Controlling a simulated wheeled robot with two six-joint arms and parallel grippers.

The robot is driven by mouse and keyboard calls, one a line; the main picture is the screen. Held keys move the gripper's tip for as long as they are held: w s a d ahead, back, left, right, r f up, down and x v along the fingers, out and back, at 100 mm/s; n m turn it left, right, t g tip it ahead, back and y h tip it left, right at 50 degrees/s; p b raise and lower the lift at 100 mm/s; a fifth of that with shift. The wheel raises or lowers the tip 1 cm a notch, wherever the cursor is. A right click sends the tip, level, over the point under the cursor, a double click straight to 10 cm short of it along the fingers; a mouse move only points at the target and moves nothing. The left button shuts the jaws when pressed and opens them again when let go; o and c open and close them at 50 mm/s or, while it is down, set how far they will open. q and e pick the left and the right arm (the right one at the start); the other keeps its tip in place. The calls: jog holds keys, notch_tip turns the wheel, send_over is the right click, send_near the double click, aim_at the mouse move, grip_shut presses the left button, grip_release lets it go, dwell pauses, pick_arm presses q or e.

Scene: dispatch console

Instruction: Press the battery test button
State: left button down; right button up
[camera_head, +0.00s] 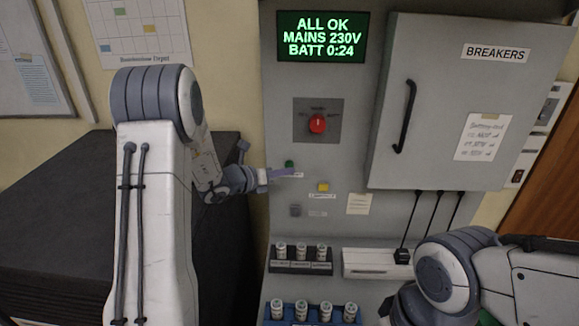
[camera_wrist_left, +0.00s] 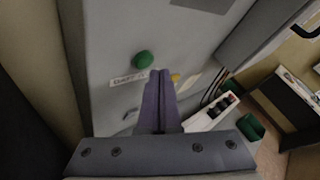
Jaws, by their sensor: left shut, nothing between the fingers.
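A green button (camera_head: 289,163) is on the grey console panel, with a small white label beneath it; it also shows in the left wrist view (camera_wrist_left: 144,61). That label (camera_wrist_left: 127,79) is too blurred to read surely. A yellow button (camera_head: 323,187) sits lower right, and a grey button (camera_head: 295,210) lower down; the yellow one shows partly behind my fingertips in the wrist view (camera_wrist_left: 176,78). My left gripper (camera_head: 284,173) is shut and empty, its purple fingers pointing at the panel just below the green button. Contact cannot be told. My right gripper is out of view.
A green-lit display (camera_head: 322,37) reads ALL OK, MAINS 230V, BATT 0:24. A red rotary knob (camera_head: 317,124) is above the buttons. The breaker cabinet door (camera_head: 440,110) stands out at the right. Several small cylinders stand in racks (camera_head: 300,267) below.

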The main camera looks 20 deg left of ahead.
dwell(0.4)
pick_arm(q)
jog(key=shift+w+a, duration=0.1)
jog(key=shift+w, duration=0.3)
jog(key=shift+w+a, duration=0.15)
jog(key=shift+w, duration=0.2)
dwell(0.6)
jog(key=shift+s, duration=0.1)
jog(key=shift+s+d+b, duration=0.25)
jog(key=shift+s+b, duration=0.3)
jog(key=shift+s, duration=0.1)
jog(key=shift+s+d+b, duration=0.25)
jog(key=shift+s+b, duration=0.05)
jog(key=shift+s, duration=0.5)
jog(key=shift+s+d+b, duration=0.2)
jog(key=shift+s+b, duration=0.05)
jog(key=shift+s, duration=0.6)
jog(key=shift+s+d+b, duration=0.25)
jog(key=shift+s+b, duration=0.05)
jog(key=shift+s, duration=0.5)
dwell(3.1)
